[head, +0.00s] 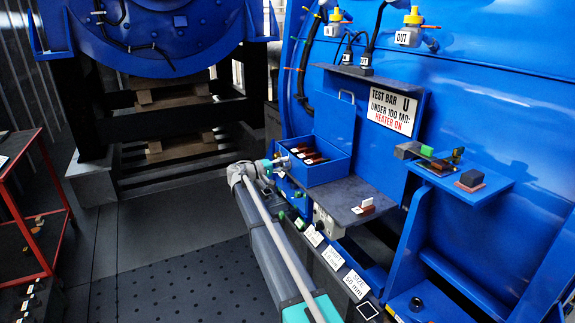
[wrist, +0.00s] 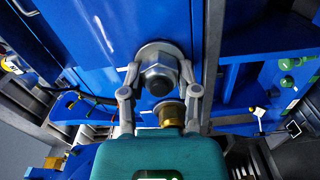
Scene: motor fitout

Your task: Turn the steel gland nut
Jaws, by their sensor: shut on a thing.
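The steel gland nut (wrist: 157,73) is a bright hexagon with a dark round centre, set against a pale round flange on the blue housing. It shows in the middle of the wrist view. My gripper (wrist: 159,88) has one finger on each side of the nut and is shut on it. A brass-coloured round piece (wrist: 172,113) shows just below the nut, between the fingers. In the head view my gripper (head: 272,164) reaches the housing by the open blue box, and the nut is hidden there.
The blue open box (head: 318,168) with several dark-and-red pieces is close to my gripper. A grey shelf (head: 345,193) and labelled front ledge (head: 331,257) lie to the right. A red cart (head: 38,215) stands at left. The floor (head: 160,250) between is clear.

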